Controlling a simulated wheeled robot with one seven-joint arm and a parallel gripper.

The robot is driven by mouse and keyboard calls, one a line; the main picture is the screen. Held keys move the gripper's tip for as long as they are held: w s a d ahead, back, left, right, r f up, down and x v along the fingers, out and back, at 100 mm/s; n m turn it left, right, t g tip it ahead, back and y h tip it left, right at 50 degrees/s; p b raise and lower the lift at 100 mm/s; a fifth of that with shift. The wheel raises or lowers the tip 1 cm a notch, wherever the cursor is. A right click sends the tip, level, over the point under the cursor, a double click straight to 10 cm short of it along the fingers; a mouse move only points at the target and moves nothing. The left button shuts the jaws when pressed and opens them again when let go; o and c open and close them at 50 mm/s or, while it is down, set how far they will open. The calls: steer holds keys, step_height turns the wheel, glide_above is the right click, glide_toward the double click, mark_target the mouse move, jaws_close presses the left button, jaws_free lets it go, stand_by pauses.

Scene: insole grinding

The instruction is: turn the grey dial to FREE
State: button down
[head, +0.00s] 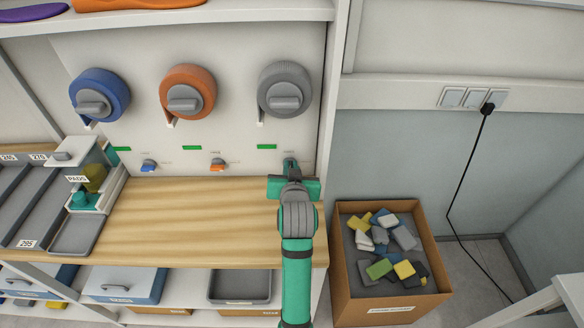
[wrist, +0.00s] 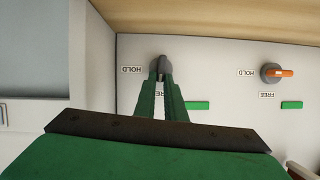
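The grey dial (wrist: 162,63) is on the pale panel in the wrist view, which shows the panel upside down. Its grip lies up and down in that picture, in line with the FREE label (wrist: 160,94) below it; its lower end is hidden between the fingers. The HOLD label (wrist: 131,70) is to its left. My gripper (wrist: 162,76) has its two green fingers closed in on either side of the dial's grip. In the head view, my gripper (head: 291,165) is at the panel below the grey reel and hides the dial.
An orange dial (wrist: 272,73) sits to the right in the wrist view, and a blue dial (head: 149,166) shows in the head view. A grey reel (head: 284,90) hangs above my gripper. A wooden bench (head: 190,215) lies below, with a box of blocks (head: 340,270) at right.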

steer(key=shift+a+n+h, duration=0.15)
steer(key=shift+n+h, duration=0.25)
steer(key=shift+n, duration=0.1)
steer(key=c, duration=1.8)
jaws_free()
steer(key=shift+s, duration=0.1)
steer(key=v, duration=1)
steer(key=shift+s+r, duration=0.2)
steer(key=shift+s, duration=0.05)
